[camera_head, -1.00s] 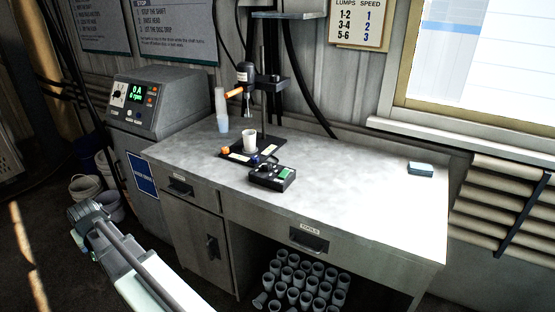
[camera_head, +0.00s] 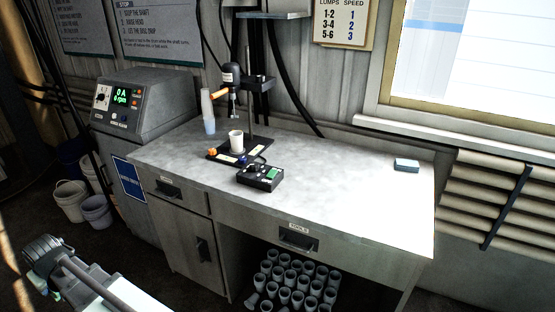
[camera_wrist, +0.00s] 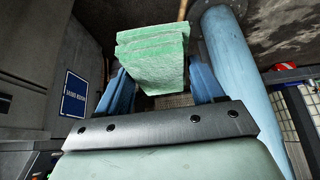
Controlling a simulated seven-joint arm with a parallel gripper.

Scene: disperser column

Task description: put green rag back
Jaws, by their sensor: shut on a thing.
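The green rag (camera_wrist: 152,60), a folded, layered light-green cloth, is in the wrist view between the two blue fingers of my gripper (camera_wrist: 160,82). My gripper is shut on it, and the fingers hide part of its sides. In the head view my arm shows at the lower left, but the gripper and rag are out of that picture. A small pale-blue folded stack (camera_head: 406,165) lies on the right end of the grey bench (camera_head: 345,180).
The bench carries a stirrer stand (camera_head: 250,110), a white cup (camera_head: 236,141), stacked clear cups (camera_head: 208,112) and a black control box (camera_head: 260,177). Several grey cups (camera_head: 290,283) stand beneath. Buckets (camera_head: 97,211) are at left. The bench's right half is mostly clear.

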